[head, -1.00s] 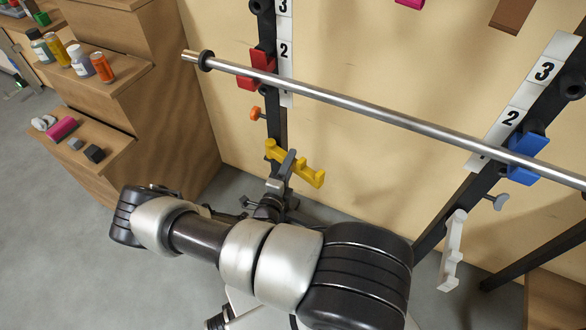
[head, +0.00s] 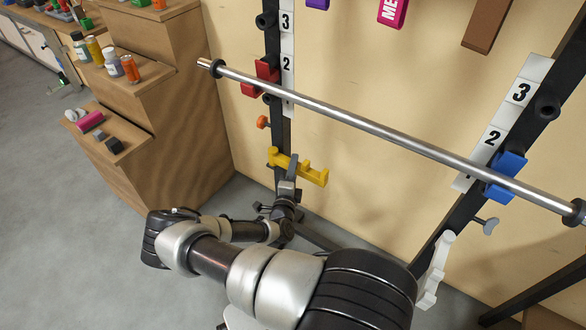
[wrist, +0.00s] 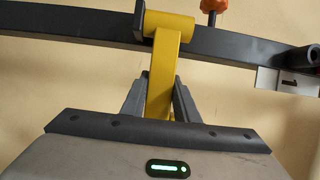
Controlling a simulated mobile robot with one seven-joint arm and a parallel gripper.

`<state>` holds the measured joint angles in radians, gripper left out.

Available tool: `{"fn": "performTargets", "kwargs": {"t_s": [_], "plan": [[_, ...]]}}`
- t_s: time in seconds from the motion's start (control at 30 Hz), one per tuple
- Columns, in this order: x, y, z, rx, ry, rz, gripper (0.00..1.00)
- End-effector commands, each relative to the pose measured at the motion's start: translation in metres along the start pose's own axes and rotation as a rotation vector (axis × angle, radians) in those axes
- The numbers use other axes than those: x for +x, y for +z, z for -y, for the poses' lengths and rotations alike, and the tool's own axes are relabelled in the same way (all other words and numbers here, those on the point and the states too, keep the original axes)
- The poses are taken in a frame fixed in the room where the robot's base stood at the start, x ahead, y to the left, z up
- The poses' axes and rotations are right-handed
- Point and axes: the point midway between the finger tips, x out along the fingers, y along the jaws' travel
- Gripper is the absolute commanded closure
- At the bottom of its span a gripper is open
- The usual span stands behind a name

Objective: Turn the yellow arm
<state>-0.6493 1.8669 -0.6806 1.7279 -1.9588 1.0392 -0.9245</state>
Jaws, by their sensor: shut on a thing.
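The yellow arm (head: 309,174) is a notched bar on the rack's left upright, below the red holder. It lies roughly level and reaches to the right of the upright. In the wrist view the yellow arm (wrist: 166,62) runs from its round end on the dark upright down between my fingers. My gripper (head: 291,169) is shut on the yellow arm, with one finger on each side of it. In the wrist view my gripper (wrist: 160,98) hides the lower part of the arm.
A steel bar (head: 370,128) rests across the red holder (head: 264,76) and the blue holder (head: 507,178). An orange knob (head: 262,122) sits above the yellow arm. A white notched arm (head: 433,272) hangs on the right upright. A wooden stepped shelf (head: 180,120) stands at left.

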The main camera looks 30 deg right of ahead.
Motion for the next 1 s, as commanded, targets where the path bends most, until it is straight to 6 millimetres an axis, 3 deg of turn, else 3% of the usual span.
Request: {"fn": "performTargets", "kwargs": {"t_s": [0.27,0.3,0.4,0.77,1.0], "plan": [[0.001,0.001,0.000,0.000,0.000,0.003,1.00],[0.001,0.001,0.000,0.000,0.000,0.003,0.71],[0.001,0.001,0.000,0.000,-0.001,0.002,0.54],[-0.003,0.000,0.000,0.000,0.000,0.001,0.54],[-0.041,0.001,0.002,-0.001,0.001,0.003,0.54]]}}
